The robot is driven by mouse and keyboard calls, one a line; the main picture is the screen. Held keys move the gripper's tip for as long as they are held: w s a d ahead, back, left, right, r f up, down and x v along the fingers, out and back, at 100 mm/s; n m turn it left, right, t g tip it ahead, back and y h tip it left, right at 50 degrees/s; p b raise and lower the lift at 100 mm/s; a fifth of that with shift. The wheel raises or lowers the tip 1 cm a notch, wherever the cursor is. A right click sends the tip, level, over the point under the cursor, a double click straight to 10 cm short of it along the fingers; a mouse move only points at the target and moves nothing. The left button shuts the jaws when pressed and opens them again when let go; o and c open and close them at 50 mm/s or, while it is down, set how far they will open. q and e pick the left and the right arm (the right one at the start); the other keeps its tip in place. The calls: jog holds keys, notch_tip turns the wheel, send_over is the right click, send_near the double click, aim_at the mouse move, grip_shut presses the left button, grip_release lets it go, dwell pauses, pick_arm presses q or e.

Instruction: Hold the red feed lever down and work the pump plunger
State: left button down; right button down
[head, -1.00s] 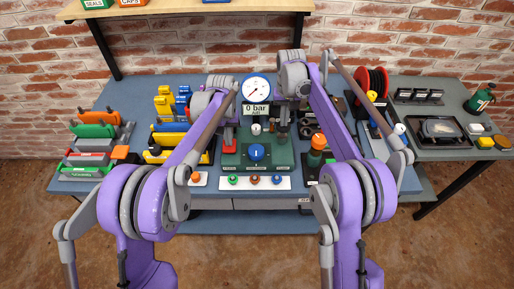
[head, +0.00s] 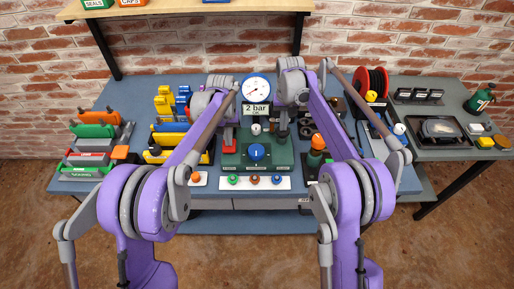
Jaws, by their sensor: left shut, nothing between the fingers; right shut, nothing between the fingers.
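The green pump unit (head: 257,165) stands in the middle of the bench. Its red feed lever (head: 230,147) shows at its left side. My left gripper (head: 231,128) is shut, small and dark in view, right above the lever; contact is hard to make out. My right gripper (head: 282,131) is shut at the right side of the unit, over the place of the pump plunger, which it and the arm largely hide. The round white gauge (head: 256,88) stands at the back, and the display (head: 257,107) below it reads 2 bar.
A blue knob (head: 256,152) sits on the unit's front. A white strip with coloured buttons (head: 255,183) lies before it. An orange-topped bottle (head: 317,143) stands close right, yellow racks (head: 165,105) left, a red reel (head: 371,84) further right.

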jog(key=shift+r, duration=2.25)
jog(key=shift+r, duration=0.1)
notch_tip(320, 180, up, 6)
jog(key=shift+f, duration=0.1)
